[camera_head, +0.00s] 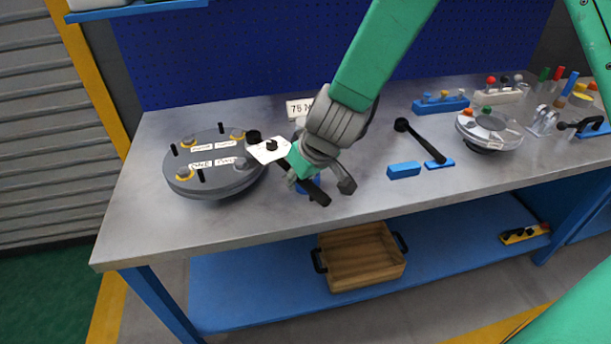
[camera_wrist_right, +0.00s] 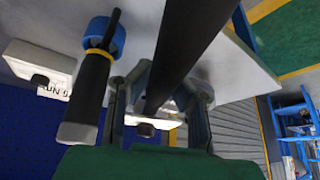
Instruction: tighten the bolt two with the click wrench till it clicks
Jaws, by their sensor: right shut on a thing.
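The flanged shell (camera_head: 213,187) is a dark grey disc at the left of the bench. Bolt heads, some with yellow rings, and upright black pins stand on its top beside white labels. The labels are too small to read surely, so I cannot tell which bolt is two. My right gripper (camera_head: 300,167) is shut on the black click wrench (camera_head: 318,194), right of the shell. The wrench's round head (camera_head: 253,136) is at the shell's right rim; contact is unclear. In the right wrist view the wrench shaft (camera_wrist_right: 188,50) runs between the fingers (camera_wrist_right: 160,103). My left gripper is out of view.
A blue holder (camera_wrist_right: 104,36) with a black-handled tool (camera_wrist_right: 84,95) stands close beside my right gripper. A "75 N" sign (camera_head: 298,107) stands behind it. Right are a blue block (camera_head: 403,170), a black lever tool (camera_head: 422,141) and a silver round part (camera_head: 490,132). The front bench middle is clear.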

